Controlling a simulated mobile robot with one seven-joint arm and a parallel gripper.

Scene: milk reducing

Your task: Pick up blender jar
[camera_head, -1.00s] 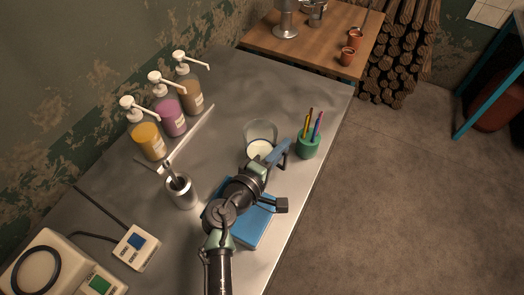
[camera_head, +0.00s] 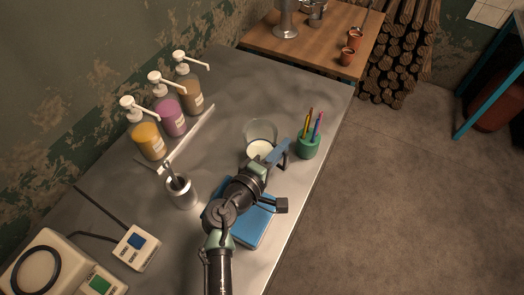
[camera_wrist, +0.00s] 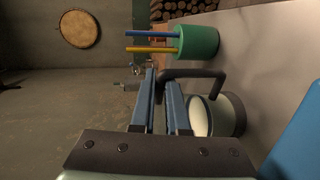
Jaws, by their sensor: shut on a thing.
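The blender jar (camera_head: 260,131) is a clear jar with white milk in it and a dark handle. It stands on the metal table, just left of the green pen cup. In the wrist view the jar (camera_wrist: 231,112) appears on its side at the right, its handle (camera_wrist: 195,73) reaching to my fingertips. My gripper (camera_head: 281,150) has blue fingers and is beside the jar on its handle side. In the wrist view my gripper (camera_wrist: 162,80) is shut on the handle. The exact contact is partly hidden by the fingers.
A green cup of pens (camera_head: 309,146) stands close right of the jar. A blue flat object (camera_head: 252,226) lies under my arm. The table behind the jar is clear.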

